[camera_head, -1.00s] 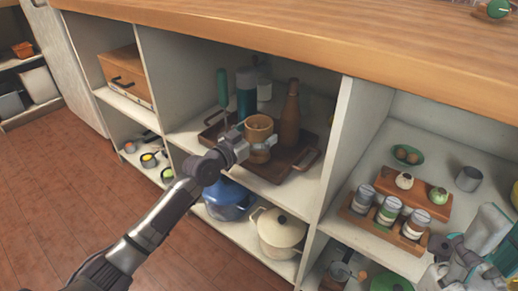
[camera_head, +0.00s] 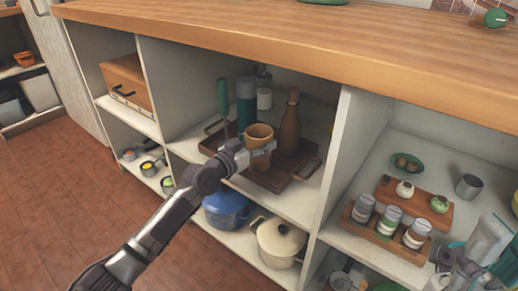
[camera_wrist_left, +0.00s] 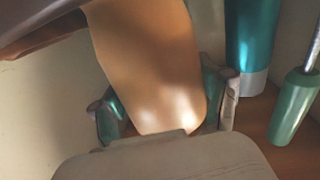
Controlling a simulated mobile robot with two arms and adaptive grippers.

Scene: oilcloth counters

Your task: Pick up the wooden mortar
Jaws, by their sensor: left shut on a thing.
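The wooden mortar (camera_head: 258,134), a light brown cup shape, is in the middle shelf compartment, at the wooden tray (camera_head: 265,182). My left gripper (camera_head: 256,152) reaches in from the front and is shut on it. In the left wrist view the mortar (camera_wrist_left: 150,60) fills the space between the two fingers of my gripper (camera_wrist_left: 165,108). I cannot tell whether its base touches the tray. My right gripper (camera_head: 462,258) is at the lower right edge, partly visible; its jaws are unclear.
A brown wooden bottle (camera_head: 289,128) stands close right of the mortar. A teal bottle (camera_head: 246,103) and a green-handled tool (camera_head: 222,100) are behind. The wooden counter (camera_head: 300,40) overhangs above. A blue pot (camera_head: 227,208) and cream pot (camera_head: 280,243) sit below.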

